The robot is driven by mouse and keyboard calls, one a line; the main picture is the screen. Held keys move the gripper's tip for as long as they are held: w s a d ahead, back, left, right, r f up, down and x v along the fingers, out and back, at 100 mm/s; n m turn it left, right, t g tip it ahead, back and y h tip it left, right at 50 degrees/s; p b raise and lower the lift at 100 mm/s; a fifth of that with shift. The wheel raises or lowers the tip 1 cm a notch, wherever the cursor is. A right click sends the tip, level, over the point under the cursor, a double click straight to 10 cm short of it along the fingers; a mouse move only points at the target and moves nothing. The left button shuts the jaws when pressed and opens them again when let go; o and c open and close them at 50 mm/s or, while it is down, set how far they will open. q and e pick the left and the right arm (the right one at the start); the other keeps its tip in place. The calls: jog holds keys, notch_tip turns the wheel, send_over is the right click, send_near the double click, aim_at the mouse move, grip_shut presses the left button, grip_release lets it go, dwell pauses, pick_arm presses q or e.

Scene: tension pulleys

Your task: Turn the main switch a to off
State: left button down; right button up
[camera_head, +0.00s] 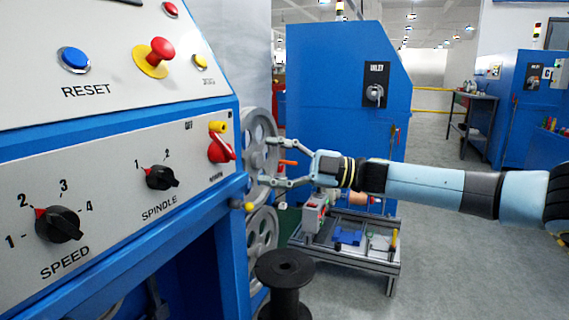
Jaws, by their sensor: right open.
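A red rotary switch with a yellow part (220,148) is at the right end of the blue machine's sloped panel (110,205). Small labels beside it are too small to read surely. A second rotary switch (374,94), grey on a black plate, is on the blue cabinet behind. I cannot tell which one is main switch a. My right gripper (268,161) comes in from the right, open and empty, its fingers pointing left toward the red switch and apart from it. A small orange piece (288,162) shows between the fingers. My left gripper is not in view.
The panel also has a SPEED knob (60,225), a SPINDLE knob (160,177), a blue RESET button (74,59) and a red mushroom button (155,56). Grey pulleys (262,235) are beside the machine. A dark spool (285,280) is in front, a cart (345,262) behind. The floor at right is clear.

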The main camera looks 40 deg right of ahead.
jog(key=v, duration=0.2)
jog(key=shift+s+d, duration=0.25)
jog(key=shift+f, duration=0.1)
jog(key=s+a+f+m+g+h, duration=0.1)
jog(key=s+f+m+h, duration=0.4)
jog(key=f, duration=0.9)
jog(key=s+f+m+g+h, duration=0.1)
jog(key=s+f+m+h, duration=0.4)
jog(key=f, duration=0.9)
jog(key=s+a+f+m+h, duration=0.1)
jog(key=s+f+m+h, duration=0.2)
jog(key=s+f+m, duration=0.75)
jog(key=s+a+f+g, duration=0.3)
jog(key=s+f+g, duration=0.1)
jog(key=s+f, duration=0.3)
jog(key=s+a+f+g, duration=0.4)
jog(key=s+f, duration=0.3)
jog(key=s, duration=0.5)
jog(key=s+a+f+g, duration=0.4)
jog(key=s+f, duration=0.3)
jog(key=s, duration=0.3)
jog(key=shift+n+h, duration=0.3)
jog(key=shift+n, duration=0.15)
